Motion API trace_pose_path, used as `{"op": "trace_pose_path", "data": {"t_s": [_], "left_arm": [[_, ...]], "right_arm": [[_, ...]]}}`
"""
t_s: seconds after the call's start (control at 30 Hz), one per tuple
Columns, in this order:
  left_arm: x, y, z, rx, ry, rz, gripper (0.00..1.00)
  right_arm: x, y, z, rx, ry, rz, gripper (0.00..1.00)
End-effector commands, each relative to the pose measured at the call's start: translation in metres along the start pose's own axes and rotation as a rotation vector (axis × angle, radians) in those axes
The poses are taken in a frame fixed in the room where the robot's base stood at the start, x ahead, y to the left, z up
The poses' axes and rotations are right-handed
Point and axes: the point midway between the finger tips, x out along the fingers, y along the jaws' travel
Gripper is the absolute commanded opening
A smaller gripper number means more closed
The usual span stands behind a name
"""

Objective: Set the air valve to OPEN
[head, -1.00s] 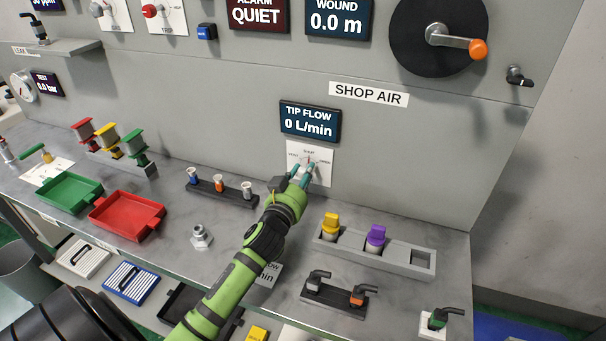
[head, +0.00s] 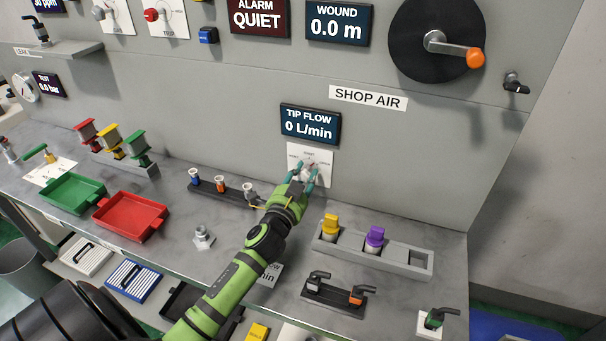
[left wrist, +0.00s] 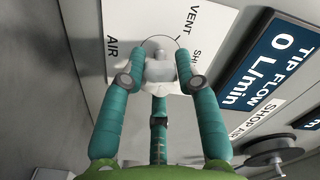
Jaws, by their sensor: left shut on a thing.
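The air valve is a small pale knob (left wrist: 160,66) on a white plate (head: 324,158) fixed to the grey wall panel. The plate has VENT and SHUT marks around a dial arc; its other lettering is partly hidden or blurred. My left gripper (head: 307,176) reaches the plate from below, with its teal fingers on either side of the knob. The left wrist view shows the fingers shut on the knob, covering part of the dial. Which mark the knob points to cannot be told. The TIP FLOW display (head: 310,124) above reads 0 L/min. My right gripper is out of view.
On the bench below stand a grey holder (head: 392,262) with yellow and purple-topped parts, a dark rack (head: 222,190) of small vials, and a red tray (head: 130,218). The wall around the plate is clear.

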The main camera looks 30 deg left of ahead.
Motion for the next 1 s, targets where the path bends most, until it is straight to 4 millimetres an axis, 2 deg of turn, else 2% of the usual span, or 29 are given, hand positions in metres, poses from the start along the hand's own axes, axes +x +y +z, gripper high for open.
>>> {"op": "trace_pose_path", "data": {"t_s": [0.03,0.4,1.0], "left_arm": [[0.0009,-0.0037,-0.0047,0.041,0.011,-0.006,0.00],[0.0010,-0.0031,-0.0047,0.264,0.011,-0.007,0.00],[0.0010,-0.0026,-0.0049,0.335,0.012,-0.008,0.00]], "right_arm": [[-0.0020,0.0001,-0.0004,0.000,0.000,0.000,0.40],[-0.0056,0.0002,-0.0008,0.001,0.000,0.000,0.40],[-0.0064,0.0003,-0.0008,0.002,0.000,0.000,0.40]]}}
